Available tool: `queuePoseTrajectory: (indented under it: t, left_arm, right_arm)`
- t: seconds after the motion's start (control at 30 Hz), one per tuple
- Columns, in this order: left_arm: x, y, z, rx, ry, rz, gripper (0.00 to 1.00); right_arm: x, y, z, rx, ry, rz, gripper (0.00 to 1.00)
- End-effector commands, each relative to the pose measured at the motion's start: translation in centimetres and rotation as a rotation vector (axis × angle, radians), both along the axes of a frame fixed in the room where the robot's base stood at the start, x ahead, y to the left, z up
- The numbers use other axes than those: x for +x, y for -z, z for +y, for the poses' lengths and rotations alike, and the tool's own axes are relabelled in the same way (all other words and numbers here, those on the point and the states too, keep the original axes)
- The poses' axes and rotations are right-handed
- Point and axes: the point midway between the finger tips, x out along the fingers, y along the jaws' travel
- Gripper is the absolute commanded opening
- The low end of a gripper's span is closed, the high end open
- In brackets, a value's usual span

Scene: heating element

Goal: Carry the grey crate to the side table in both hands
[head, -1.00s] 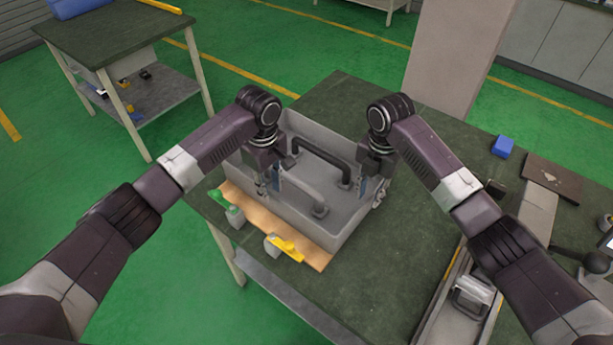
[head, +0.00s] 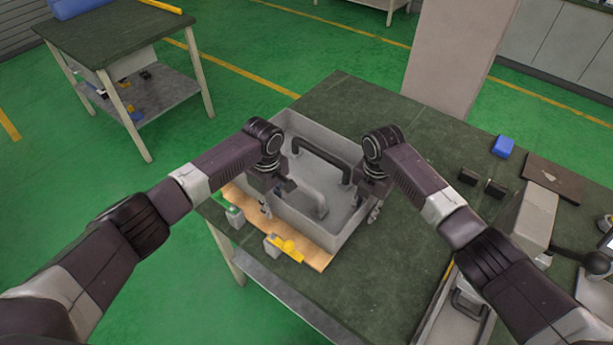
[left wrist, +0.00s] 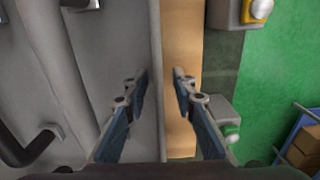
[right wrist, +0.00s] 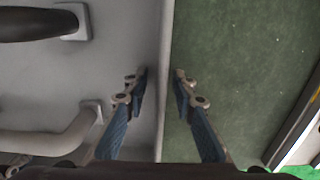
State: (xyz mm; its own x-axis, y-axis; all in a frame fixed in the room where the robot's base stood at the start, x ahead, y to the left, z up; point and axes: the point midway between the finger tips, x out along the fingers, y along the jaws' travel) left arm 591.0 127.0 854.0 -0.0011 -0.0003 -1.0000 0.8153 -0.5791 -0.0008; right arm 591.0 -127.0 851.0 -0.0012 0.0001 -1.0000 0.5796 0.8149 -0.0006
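The grey crate (head: 318,232) stands on the dark green top of the workbench (head: 400,245). A black handle-shaped part (head: 322,152) and a light grey one (head: 312,195) lie inside it. My left gripper (head: 267,207) is at the crate's left wall, its open fingers (left wrist: 161,75) on either side of the rim with a gap. My right gripper (head: 374,212) is at the right wall, its open fingers (right wrist: 160,75) also astride the rim. The side table (head: 110,45) seems to be the green-topped one at the upper left, across the floor.
A blue bin (head: 78,8) is on the far table. A blue block (head: 502,146) and a lever device (head: 535,215) are on the bench's right. A pillar (head: 460,55) stands behind.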

Motion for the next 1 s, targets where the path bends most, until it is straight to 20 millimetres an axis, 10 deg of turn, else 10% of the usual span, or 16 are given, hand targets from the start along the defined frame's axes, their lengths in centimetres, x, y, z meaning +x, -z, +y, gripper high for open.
queuePoseTrajectory:
  t: [0.33, 1.0]
  left_arm:
    - [0.00, -0.03, -0.02, 0.000, 0.000, 0.000, 0.00]
    - [0.17, -0.29, -0.06, -0.002, 0.000, -0.004, 0.00]
  right_arm:
    - [0.00, -0.04, 0.01, 0.000, 0.000, 0.000, 0.00]
    - [0.17, -0.31, 0.04, 0.001, 0.000, -0.004, 0.00]
